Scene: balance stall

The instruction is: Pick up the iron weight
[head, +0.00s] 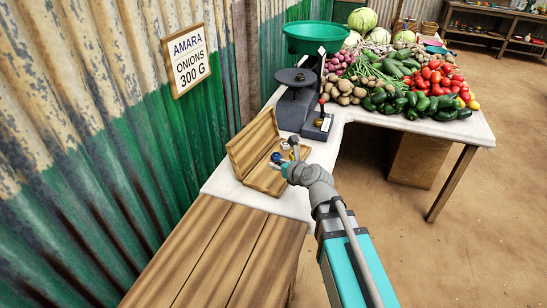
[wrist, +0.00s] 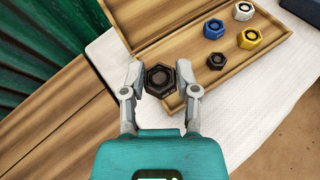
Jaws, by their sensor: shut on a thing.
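In the wrist view my gripper (wrist: 159,82) is shut on a dark brown hexagonal iron weight (wrist: 159,78), with one finger on each side of it. The weight is at the near left end of the open wooden box (wrist: 180,103); I cannot tell whether it is lifted clear of the box. In the head view my gripper (head: 286,160) is over the box (head: 262,185), and the weight there is too small to make out clearly.
Blue (wrist: 214,28), white (wrist: 243,11), yellow (wrist: 250,39) and black (wrist: 216,60) weights sit in the box. A balance scale with a green pan (head: 313,37) stands behind it. Vegetables cover the table's far side. A sign (head: 188,60) hangs on the corrugated wall.

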